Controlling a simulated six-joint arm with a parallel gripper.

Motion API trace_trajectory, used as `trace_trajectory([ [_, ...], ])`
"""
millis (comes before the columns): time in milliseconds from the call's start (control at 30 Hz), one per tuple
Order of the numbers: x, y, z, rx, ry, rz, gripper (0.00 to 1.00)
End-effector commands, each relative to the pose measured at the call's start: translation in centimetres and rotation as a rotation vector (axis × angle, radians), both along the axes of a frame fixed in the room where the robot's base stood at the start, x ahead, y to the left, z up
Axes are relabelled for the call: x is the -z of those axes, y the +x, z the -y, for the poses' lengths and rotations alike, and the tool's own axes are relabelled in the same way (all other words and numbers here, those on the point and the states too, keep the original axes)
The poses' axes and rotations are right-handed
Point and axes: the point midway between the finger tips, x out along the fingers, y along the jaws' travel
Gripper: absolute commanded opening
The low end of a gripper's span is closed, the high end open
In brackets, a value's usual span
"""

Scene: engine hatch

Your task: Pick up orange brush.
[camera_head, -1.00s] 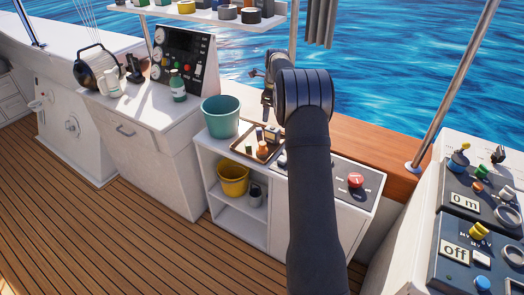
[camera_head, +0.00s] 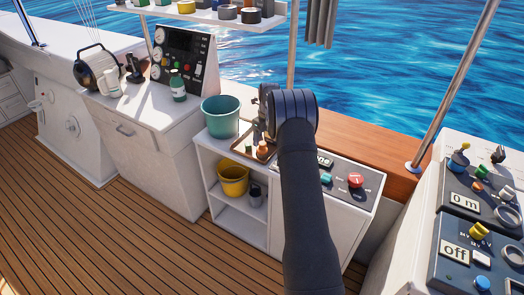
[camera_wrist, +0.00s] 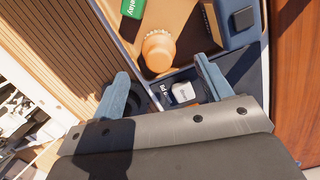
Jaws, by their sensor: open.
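An orange, rounded thing with a ridged rim (camera_wrist: 158,50) stands in the tan tray (camera_wrist: 188,28) in the wrist view. In the head view a small orange item (camera_head: 263,150) shows in the tray (camera_head: 236,148) beside my arm. My gripper (camera_wrist: 162,76) is open and empty in the wrist view, its two blue-grey fingers apart at the near side of the orange thing. The fingers do not appear to touch it. In the head view my wrist hides much of the tray.
A green box (camera_wrist: 131,8) and a dark blue block (camera_wrist: 238,22) flank the orange thing. A teal bucket (camera_head: 221,117) stands left of the tray. A panel with a red knob (camera_head: 355,180) lies to the right. A yellow bucket (camera_head: 233,179) sits on the shelf below.

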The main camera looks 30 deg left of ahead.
Motion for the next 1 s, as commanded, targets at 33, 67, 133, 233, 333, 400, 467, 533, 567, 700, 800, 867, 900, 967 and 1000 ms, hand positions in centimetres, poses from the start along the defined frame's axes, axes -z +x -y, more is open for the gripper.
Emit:
trace_trajectory([
  [33,0.4,0.0,-0.1,0.0,0.0,0.0,0.72],
  [67,0.6,0.0,-0.1,0.0,0.001,0.0,0.72],
  [133,0.8,0.0,-0.1,0.0,0.001,0.0,0.72],
  [233,1.4,0.0,-0.2,0.0,0.0,0.0,0.72],
  [333,2.6,-0.1,-0.3,0.0,-0.001,-0.001,0.72],
  [400,3.7,-0.2,-0.5,0.0,-0.001,-0.001,0.72],
  [467,4.7,-0.2,-0.6,0.0,-0.002,-0.002,0.72],
  [533,5.5,-0.1,-0.7,0.0,0.0,-0.001,0.72],
  [567,5.8,-0.1,-0.7,0.0,0.0,0.0,0.72],
  [700,6.0,-0.1,-0.8,0.0,0.001,0.001,0.72],
  [800,6.0,-0.1,-0.8,0.0,0.001,0.0,0.7],
  [867,5.9,-0.1,-0.8,0.0,0.001,0.0,0.58],
  [900,5.9,-0.1,-0.8,0.0,0.001,0.0,0.5],
  [967,5.9,-0.1,-0.8,0.0,0.001,0.0,0.38],
  [1000,5.9,-0.1,-0.8,0.0,0.001,0.0,0.3],
])
